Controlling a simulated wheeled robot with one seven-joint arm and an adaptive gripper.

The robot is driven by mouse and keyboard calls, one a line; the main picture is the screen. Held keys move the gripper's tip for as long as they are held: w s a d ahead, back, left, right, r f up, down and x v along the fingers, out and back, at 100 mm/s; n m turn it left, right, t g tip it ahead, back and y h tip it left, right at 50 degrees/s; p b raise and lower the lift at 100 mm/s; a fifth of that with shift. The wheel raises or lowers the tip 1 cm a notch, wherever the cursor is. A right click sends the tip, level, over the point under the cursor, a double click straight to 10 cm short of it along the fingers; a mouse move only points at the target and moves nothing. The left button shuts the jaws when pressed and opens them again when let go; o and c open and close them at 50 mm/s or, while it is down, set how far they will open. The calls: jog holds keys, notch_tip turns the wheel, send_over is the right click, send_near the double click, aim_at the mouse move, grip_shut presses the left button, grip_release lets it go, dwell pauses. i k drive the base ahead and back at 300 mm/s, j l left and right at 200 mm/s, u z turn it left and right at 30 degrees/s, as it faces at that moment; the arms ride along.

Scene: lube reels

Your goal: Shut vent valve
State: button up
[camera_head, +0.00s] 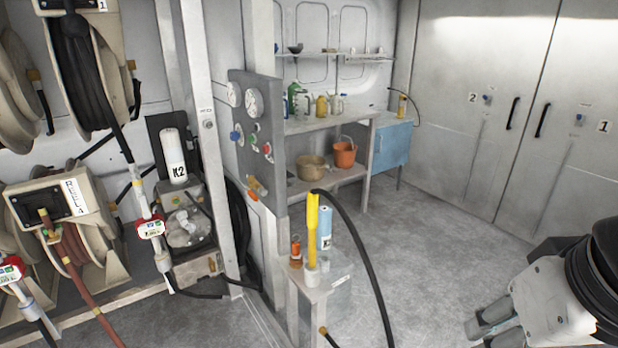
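A grey control panel (258,135) stands upright left of centre. It carries round gauges (254,102), a blue knob (236,135), small red knobs (267,149) and an orange handle (257,188) near its lower edge. No label is readable, so I cannot tell which of these is the vent valve or how it is set.
Hose reels (75,70) and a K2 cylinder (173,156) are at left. A workbench (335,120) is behind. Floor (425,245) is clear before the cabinet doors (480,120).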

aim_at(253, 196)
jog(key=i+j+z, duration=0.25)
jog(key=j, duration=0.15)
jog(key=j+z, duration=0.3)
jog(key=j, duration=0.15)
jog(key=i+j+z, duration=0.25)
jog(key=j, duration=0.25)
jog(key=k, duration=0.1)
